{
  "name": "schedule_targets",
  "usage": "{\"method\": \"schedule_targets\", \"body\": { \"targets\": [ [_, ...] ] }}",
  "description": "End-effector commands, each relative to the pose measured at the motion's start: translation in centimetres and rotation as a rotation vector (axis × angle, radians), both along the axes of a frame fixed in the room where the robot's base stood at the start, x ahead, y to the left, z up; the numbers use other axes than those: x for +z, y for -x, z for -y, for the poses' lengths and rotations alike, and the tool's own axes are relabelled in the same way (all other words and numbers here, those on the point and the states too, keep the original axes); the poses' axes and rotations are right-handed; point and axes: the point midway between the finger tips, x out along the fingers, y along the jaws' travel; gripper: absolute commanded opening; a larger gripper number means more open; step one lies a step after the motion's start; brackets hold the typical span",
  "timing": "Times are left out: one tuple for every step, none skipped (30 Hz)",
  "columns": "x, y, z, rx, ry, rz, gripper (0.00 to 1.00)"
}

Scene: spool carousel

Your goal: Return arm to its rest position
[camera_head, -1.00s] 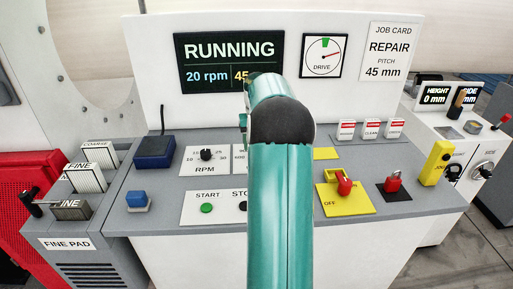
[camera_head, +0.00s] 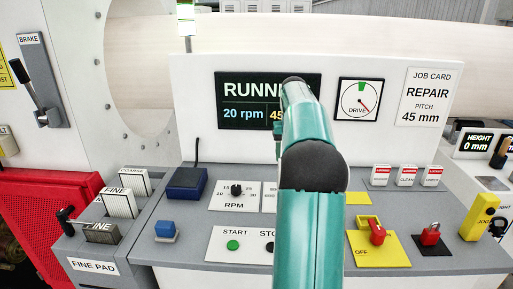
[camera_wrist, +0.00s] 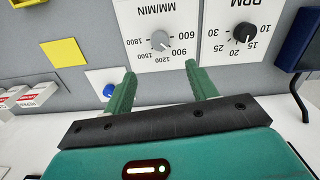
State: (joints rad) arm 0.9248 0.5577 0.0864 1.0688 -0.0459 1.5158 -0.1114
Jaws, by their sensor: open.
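My teal arm rises from the bottom middle of the head view and bends away toward the console, covering part of the screen and panel. My gripper (camera_wrist: 162,92) shows in the wrist view with its two green fingers apart and nothing between them. In the head view the gripper itself is hidden behind the arm. The screen (camera_head: 245,104) reads RUNNING and 20 rpm, with the second number partly covered.
The console (camera_head: 395,215) carries START (camera_head: 232,245) and a partly hidden STOP button. A yellow OFF switch plate (camera_head: 385,251), a red padlock (camera_head: 430,234) and a yellow JOG box (camera_head: 478,218) stand at right. A blue box (camera_head: 187,184) and fine pads (camera_head: 120,202) are at left.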

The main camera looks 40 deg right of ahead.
Motion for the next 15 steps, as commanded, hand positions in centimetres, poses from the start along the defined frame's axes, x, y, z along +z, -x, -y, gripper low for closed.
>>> {"method": "schedule_targets", "body": {
  "targets": [
    [0.0,0.0,0.0,0.0,0.0,0.0,0.57],
    [0.0,0.0,0.0,0.0,0.0,0.0,0.57],
    [0.0,0.0,0.0,0.0,0.0,0.0,0.57],
    [0.0,0.0,0.0,0.0,0.0,0.0,0.57],
    [0.0,0.0,0.0,0.0,0.0,0.0,0.57],
    [0.0,0.0,0.0,0.0,0.0,0.0,0.57],
    [0.0,0.0,0.0,0.001,0.0,0.0,0.57],
    [0.1,-0.1,-0.2,0.002,0.001,0.001,0.57],
    [0.2,-0.2,-0.5,0.007,0.004,0.003,0.57],
    [0.4,-0.4,-0.9,0.012,0.007,0.005,0.57],
    [0.6,-0.6,-1.4,0.02,0.01,0.007,0.57],
    [1.1,-1.0,-2.4,0.033,0.017,0.011,0.57],
    [1.4,-1.3,-3.3,0.045,0.023,0.014,0.57],
    [1.8,-1.6,-4.4,0.058,0.03,0.019,0.57],
    [2.4,-2.0,-5.9,0.078,0.041,0.027,0.57]
  ]
}}
